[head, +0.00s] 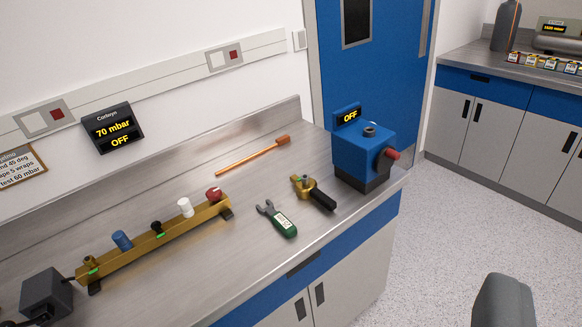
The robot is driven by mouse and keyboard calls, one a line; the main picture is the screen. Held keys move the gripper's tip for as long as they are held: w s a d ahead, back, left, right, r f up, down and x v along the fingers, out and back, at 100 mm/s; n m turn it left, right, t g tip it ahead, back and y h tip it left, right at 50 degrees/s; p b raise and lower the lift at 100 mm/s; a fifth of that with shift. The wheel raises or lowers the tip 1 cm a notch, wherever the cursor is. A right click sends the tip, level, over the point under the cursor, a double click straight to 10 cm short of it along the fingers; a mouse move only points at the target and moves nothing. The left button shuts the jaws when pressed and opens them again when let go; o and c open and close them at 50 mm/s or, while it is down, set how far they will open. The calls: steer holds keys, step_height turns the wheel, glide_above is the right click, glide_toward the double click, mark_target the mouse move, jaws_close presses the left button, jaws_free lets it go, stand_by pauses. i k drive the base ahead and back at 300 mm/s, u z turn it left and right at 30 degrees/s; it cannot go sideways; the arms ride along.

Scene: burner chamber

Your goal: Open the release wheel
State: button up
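No part is labelled as the release wheel, so I cannot tell which it is. A brass manifold (150,243) on the steel bench carries a red knob (214,194) at its right end, then a white knob (186,207), a black knob (156,227) and a blue one (122,240). A blue box (358,150) at the bench's right end has a red knob (390,154) on its right side and an OFF display (349,117). A grey rounded part, seemingly of my gripper (503,300), shows at the lower right, apart from everything. Its fingers cannot be made out.
On the bench lie a green-handled wrench (278,219), a brass torch piece with black handle (314,193) and a copper rod (250,157). A wall display (112,128) reads 70 mbar, OFF. A second counter (510,78) stands right; the floor (435,235) between is clear.

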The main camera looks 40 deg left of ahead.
mark_target(213, 194)
steer(key=u, duration=0.75)
steer(key=i, duration=1.25)
steer(key=u, duration=0.8)
